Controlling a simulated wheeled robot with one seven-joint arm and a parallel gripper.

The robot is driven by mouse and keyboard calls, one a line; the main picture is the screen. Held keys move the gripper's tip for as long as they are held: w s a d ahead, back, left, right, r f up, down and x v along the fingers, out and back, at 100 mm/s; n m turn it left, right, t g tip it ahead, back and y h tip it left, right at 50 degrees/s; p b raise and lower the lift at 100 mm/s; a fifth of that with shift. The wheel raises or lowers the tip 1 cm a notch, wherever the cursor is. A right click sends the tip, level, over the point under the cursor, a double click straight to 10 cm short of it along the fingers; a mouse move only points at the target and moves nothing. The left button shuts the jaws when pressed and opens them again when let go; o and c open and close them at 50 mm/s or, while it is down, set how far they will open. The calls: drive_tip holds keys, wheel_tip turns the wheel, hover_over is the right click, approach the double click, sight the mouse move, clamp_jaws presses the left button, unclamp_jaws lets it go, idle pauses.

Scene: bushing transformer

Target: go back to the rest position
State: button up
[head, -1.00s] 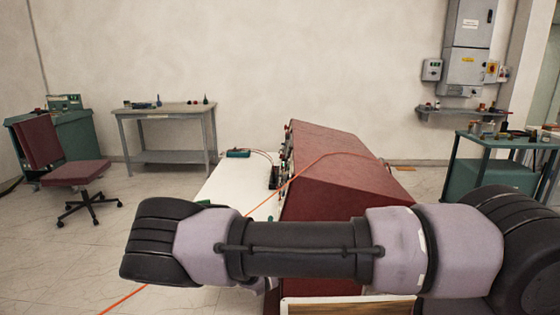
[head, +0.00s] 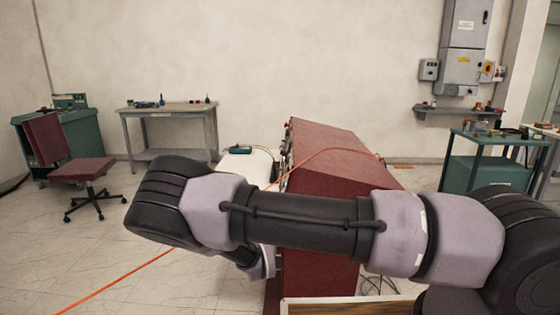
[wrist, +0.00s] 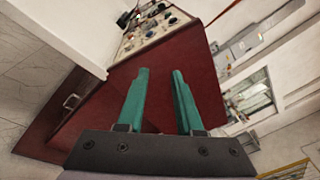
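My gripper (wrist: 160,72) shows in the wrist view with its two teal fingers apart and nothing between them. Behind the fingers is the dark red side of a large console (wrist: 100,110), with a panel of knobs and dials (wrist: 152,28) on its far face. I cannot tell the distance to it. In the head view my arm crosses the lower half of the picture, in front of the console (head: 330,150). My gripper's fingers cannot be seen there.
A white-topped table (head: 248,166) stands left of the console with a small teal device (head: 238,149) on it. An orange cable (head: 110,285) crosses the floor. A chair (head: 82,169), a grey bench (head: 168,112) and a green bench (head: 490,160) stand farther off.

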drive_tip(key=s+d+r+m+g+h, duration=0.3)
drive_tip(key=d+r+m+g, duration=0.5)
drive_tip(key=d+m, duration=0.45)
drive_tip(key=s+d+r+m+g+h, duration=0.35)
drive_tip(key=d+r+m+g, duration=0.25)
drive_tip(key=d+r+m, duration=0.65)
drive_tip(key=s+r+m+t+y, duration=0.3)
drive_tip(key=s+r+m+y, duration=0.9)
drive_tip(key=s+r+m, duration=0.8)
drive_tip(key=shift+s+d+r+m+t, duration=0.45)
drive_tip(key=shift+r+m, duration=0.35)
drive_tip(key=shift+r, duration=0.1)
drive_tip(key=shift+w, duration=0.15)
